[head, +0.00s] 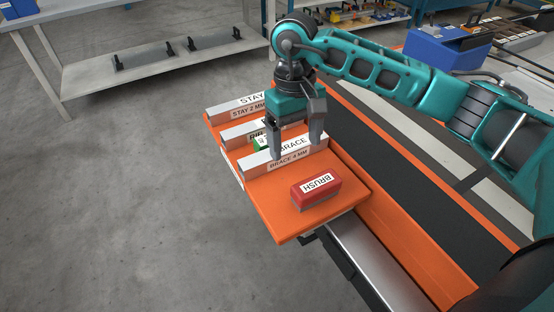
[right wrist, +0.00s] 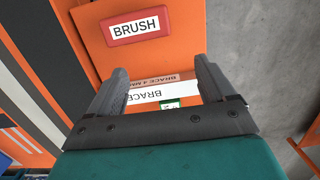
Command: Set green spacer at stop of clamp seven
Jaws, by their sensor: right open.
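A small green piece with a white label, perhaps the green spacer (head: 260,145), sits on the orange tray between the white blocks, mostly hidden. A bit of its green shows in the right wrist view (right wrist: 173,103). My right gripper (head: 296,151) is open above the tray, its fingers pointing down around the white block labelled BRACE 4 MM (head: 263,164). In the right wrist view the open fingers (right wrist: 160,68) have the BRACE block (right wrist: 150,94) between and below them. I cannot tell whether they touch it. Clamp seven cannot be made out. My left gripper is out of view.
The orange tray (head: 267,209) also carries a red BRUSH block (head: 316,191) at its near end and white STAY (head: 229,111) and RIB (head: 230,137) blocks behind. A dark belt (head: 400,170) runs along its right. A blue bin (head: 440,50) stands at the back right.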

